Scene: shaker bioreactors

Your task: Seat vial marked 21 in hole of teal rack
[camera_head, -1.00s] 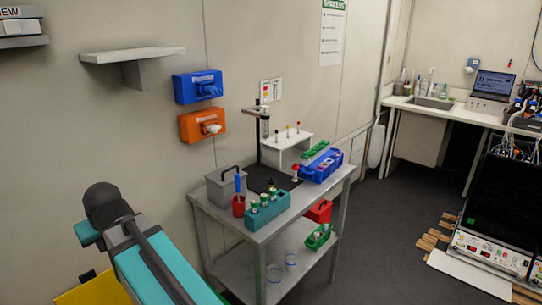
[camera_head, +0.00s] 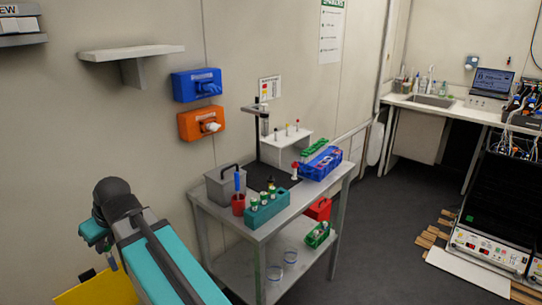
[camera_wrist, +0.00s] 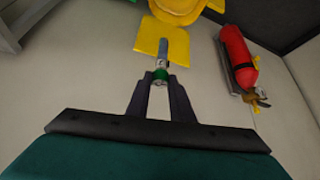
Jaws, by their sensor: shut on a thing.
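The teal rack (camera_head: 267,212) stands on the front of the grey cart's top, with several green-and-white-topped vials in it. In the wrist view my gripper (camera_wrist: 160,84) is shut on a slim vial (camera_wrist: 162,62) with a green cap. The cap end sits between the fingertips and the grey body points away from the gripper. The number on the vial is too small to read. In the head view my gripper (camera_head: 98,236) is at the lower left, beside my arm's wrist. It is well to the left of the cart and apart from the rack.
On the cart (camera_head: 245,232) are a red cup (camera_head: 238,205), a grey box (camera_head: 222,184), a black stand (camera_head: 258,142), a white riser (camera_head: 290,138) and a blue rack (camera_head: 321,163). A red extinguisher (camera_wrist: 238,60) and a yellow panel (camera_wrist: 165,38) show in the wrist view.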

